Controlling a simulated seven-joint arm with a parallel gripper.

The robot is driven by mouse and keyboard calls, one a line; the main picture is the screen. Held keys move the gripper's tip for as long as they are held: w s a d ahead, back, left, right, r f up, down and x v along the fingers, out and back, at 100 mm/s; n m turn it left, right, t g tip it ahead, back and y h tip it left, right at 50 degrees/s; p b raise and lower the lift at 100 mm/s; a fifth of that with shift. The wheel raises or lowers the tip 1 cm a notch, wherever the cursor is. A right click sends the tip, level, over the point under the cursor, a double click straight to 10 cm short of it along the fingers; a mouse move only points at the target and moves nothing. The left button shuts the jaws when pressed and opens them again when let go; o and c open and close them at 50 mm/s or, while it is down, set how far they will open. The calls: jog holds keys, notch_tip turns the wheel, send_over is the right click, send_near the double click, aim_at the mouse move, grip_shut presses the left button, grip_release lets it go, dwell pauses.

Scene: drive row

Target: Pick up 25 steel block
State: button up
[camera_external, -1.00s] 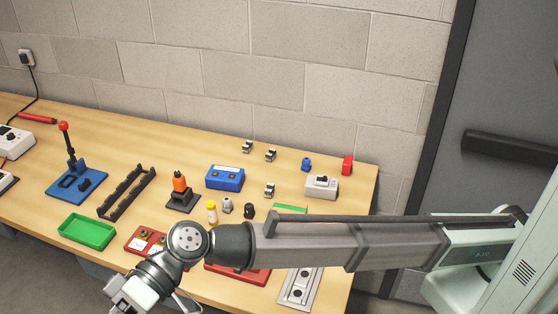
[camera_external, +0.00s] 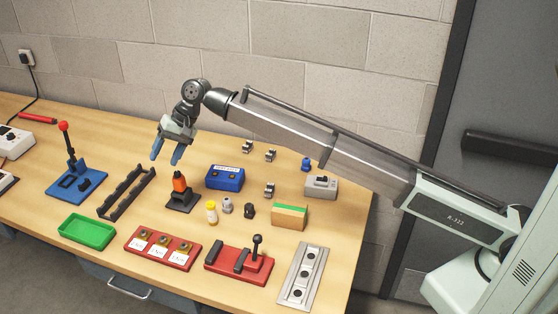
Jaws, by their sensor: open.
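Three small silvery metal pieces that look like steel blocks stand on the wooden table. One steel block (camera_external: 247,146) is at the back near the wall. A second steel block (camera_external: 270,155) is just right of it, and a third steel block (camera_external: 269,189) is nearer, right of the blue box. No number is legible on them, so I cannot tell which is 25. My gripper (camera_external: 167,154) is open and empty, with blue fingers pointing down. It is in the air above the table, left of all three blocks.
Below my gripper are an orange-topped device (camera_external: 180,185) and a black rack (camera_external: 127,192). A blue box (camera_external: 225,178) stands between it and the blocks. A green tray (camera_external: 87,232), red labelled fixture (camera_external: 160,245) and red lever base (camera_external: 239,263) line the front.

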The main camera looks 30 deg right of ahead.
jog(key=w+d+f+m+h, duration=0.2)
jog(key=w+d+m, duration=0.1)
jog(key=w+d, duration=0.45)
jog(key=w+d+f+m+h, duration=0.1)
jog(key=w+d+f+m, duration=0.15)
jog(key=w+d, duration=0.45)
jog(key=m+h, duration=0.4)
jog(key=m, duration=0.1)
send_over(247, 144)
jog(key=s+a, duration=0.1)
jog(key=s, duration=0.1)
notch_tip(247, 144, down, 3)
jog(key=f, duration=0.8)
jog(key=shift+w+f, duration=0.2)
jog(key=shift+f, duration=0.05)
jog(key=shift+w+d+f, duration=0.1)
jog(key=shift+d+f, duration=0.05)
jog(key=shift+f, duration=2.55)
grip_shut()
